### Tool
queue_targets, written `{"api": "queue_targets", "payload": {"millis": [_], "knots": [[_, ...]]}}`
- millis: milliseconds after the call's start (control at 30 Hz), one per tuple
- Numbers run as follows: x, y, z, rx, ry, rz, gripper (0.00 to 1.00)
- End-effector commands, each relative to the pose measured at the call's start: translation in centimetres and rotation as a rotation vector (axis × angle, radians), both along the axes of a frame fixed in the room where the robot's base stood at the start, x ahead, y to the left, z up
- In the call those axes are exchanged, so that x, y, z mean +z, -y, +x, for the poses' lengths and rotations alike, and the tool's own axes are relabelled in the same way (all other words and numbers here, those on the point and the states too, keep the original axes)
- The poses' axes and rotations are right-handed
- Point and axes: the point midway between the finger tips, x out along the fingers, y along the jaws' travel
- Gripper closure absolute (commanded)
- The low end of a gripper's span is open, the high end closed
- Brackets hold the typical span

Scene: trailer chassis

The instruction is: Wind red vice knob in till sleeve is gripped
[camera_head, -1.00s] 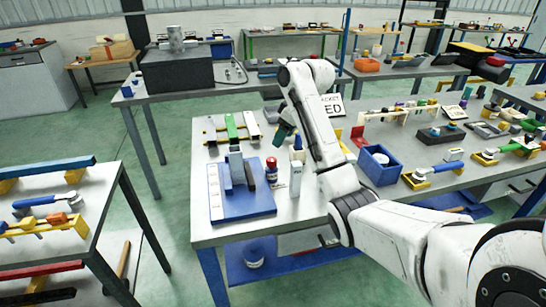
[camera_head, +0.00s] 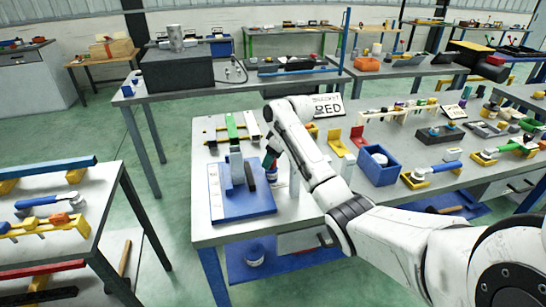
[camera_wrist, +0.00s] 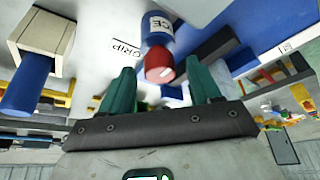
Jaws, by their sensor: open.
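A red knob-like end (camera_wrist: 158,66) on a blue cylinder with a white label ending in "CE" (camera_wrist: 160,25) shows in the wrist view. My gripper (camera_wrist: 162,72) is open, its green fingers on either side of the red end; I cannot tell whether they touch it. I cannot make out the sleeve for certain.
A white bottle-like piece (camera_head: 295,180) stands close to the right, partly behind my arm. A blue bin (camera_head: 379,170) and a yellow holder (camera_head: 336,142) stand farther right. The bench's front left corner is clear.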

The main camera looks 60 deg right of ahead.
Motion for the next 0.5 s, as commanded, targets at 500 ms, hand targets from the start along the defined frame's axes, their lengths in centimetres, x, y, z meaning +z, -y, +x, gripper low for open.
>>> {"api": "queue_targets", "payload": {"millis": [500], "knots": [[0.04, -0.01, -0.01, 0.0, 0.0, 0.0, 0.76]]}}
